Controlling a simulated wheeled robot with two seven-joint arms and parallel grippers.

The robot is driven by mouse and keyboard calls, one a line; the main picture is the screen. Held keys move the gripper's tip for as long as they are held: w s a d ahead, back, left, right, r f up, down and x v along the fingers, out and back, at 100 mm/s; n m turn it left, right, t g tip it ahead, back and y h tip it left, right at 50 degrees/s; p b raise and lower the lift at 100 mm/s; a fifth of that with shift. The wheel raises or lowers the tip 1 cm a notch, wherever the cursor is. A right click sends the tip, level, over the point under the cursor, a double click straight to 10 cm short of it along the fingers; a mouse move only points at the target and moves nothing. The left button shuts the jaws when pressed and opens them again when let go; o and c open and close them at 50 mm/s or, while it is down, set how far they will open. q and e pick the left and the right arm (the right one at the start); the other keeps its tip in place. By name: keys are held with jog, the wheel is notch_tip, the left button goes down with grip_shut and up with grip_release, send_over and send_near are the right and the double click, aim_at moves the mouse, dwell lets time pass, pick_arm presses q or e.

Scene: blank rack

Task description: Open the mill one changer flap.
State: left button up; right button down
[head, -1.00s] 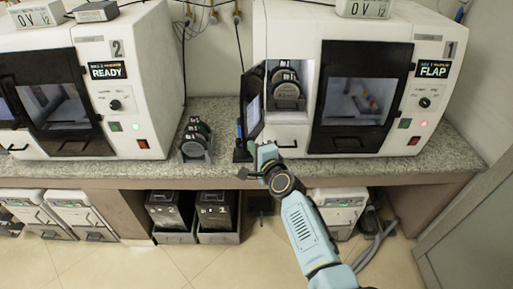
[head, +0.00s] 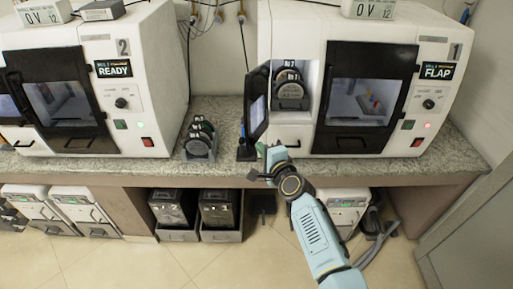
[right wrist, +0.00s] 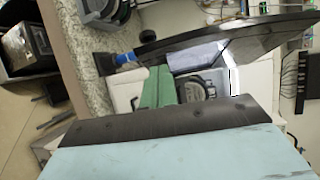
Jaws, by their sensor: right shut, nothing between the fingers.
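Mill one (head: 440,100) is the white machine at the right, with a "1" label and a screen reading FLAP (head: 437,72). Its changer flap (head: 256,105), a dark panel hinged at the left of the changer opening, stands swung outward. Behind it the changer bay shows a stack of round discs (head: 290,88). My right gripper (head: 270,163) is shut and empty, just below and in front of the flap at the bench edge. In the right wrist view the flap (right wrist: 235,35) crosses above the green fingers (right wrist: 155,90); whether they touch is unclear. My left gripper is out of view.
Mill two (head: 150,70), reading READY, stands at the left. A small disc rack (head: 200,138) and a thin stand with a tablet-like top lie near the flap on the granite bench (head: 225,110). Dark bins (head: 220,210) are under the bench.

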jog(key=s+a+r, duration=0.1)
jog(key=s+a, duration=0.4)
jog(key=s, duration=0.2)
jog(key=shift+s+a+r+p, duration=0.25)
jog(key=shift+s+p, duration=0.1)
jog(key=shift+p, duration=0.1)
jog(key=s+d+f+n+g+h+b, duration=0.1)
jog(key=s+d+f+n+g+b, duration=0.2)
jog(key=s+f, duration=0.7)
jog(key=s+d+f+n+g+h+b, duration=0.1)
jog(key=s+d+f+n+g+b, duration=0.15)
jog(key=f, duration=1.35)
jog(key=s+d+f+n+g+b, duration=0.25)
jog(key=s+f, duration=0.55)
jog(key=f, duration=0.5)
jog(key=s+d+f+n+g+h+b, duration=0.1)
jog(key=s+d+f, duration=0.4)
jog(key=s, duration=0.5)
jog(key=s+d+f+n+g+h+b, duration=0.1)
jog(key=s+d+f+n+g+b, duration=0.2)
jog(key=s+f, duration=0.5)
jog(key=s+d+f+n+g+h+b, duration=0.1)
jog(key=s+d+f+n, duration=0.4)
jog(key=s, duration=0.7)
jog(key=d+f+g+b, duration=0.1)
jog(key=d+f+b, duration=0.1)
jog(key=d, duration=0.1)
jog(key=shift+s+d+f+h, duration=0.15)
jog(key=shift+d+f+h, duration=0.15)
jog(key=shift+h, duration=0.1)
